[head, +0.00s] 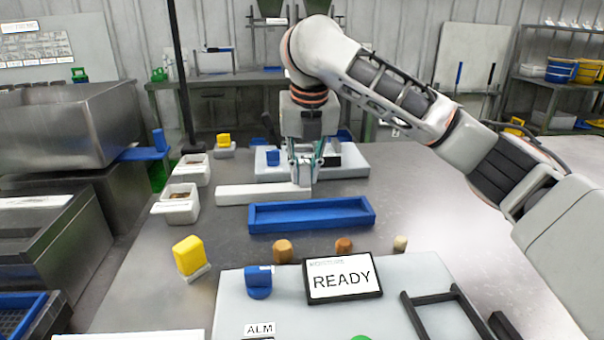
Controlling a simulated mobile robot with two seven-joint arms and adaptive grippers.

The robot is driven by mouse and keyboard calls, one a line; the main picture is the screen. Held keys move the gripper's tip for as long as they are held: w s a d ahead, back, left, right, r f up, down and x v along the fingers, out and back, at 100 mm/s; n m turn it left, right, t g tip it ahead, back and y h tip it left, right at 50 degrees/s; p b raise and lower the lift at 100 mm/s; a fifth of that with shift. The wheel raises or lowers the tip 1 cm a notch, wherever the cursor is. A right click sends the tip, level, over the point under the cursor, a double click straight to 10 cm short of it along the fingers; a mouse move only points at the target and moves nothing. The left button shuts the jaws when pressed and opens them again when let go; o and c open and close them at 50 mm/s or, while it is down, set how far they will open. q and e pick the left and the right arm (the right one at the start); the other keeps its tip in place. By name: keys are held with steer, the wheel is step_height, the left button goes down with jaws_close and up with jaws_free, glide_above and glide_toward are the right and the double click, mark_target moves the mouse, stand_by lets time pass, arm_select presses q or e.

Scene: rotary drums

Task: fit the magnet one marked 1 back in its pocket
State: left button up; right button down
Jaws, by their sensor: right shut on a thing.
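My right gripper (305,163) points down over the far part of the table, at the front edge of a pale grey slab (345,160). It is shut on a small pale piece (303,176) between its fingers. A long white bar (255,195) lies just below and left of the fingertips; I cannot tell whether the held piece is joined to it. No number 1 can be read, and I cannot make out an empty pocket. A blue block (272,158) stands on the slab beside the gripper. My left gripper is out of view.
A blue tray (310,214) lies in front of the bar. White bins (180,204) stand at the left. The table's right side is clear.

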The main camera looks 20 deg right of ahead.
steer(key=shift+s+r, duration=0.1)
steer(key=shift+r, duration=0.15)
steer(key=c, duration=1.9)
jaws_free()
steer(key=shift+f, duration=0.2)
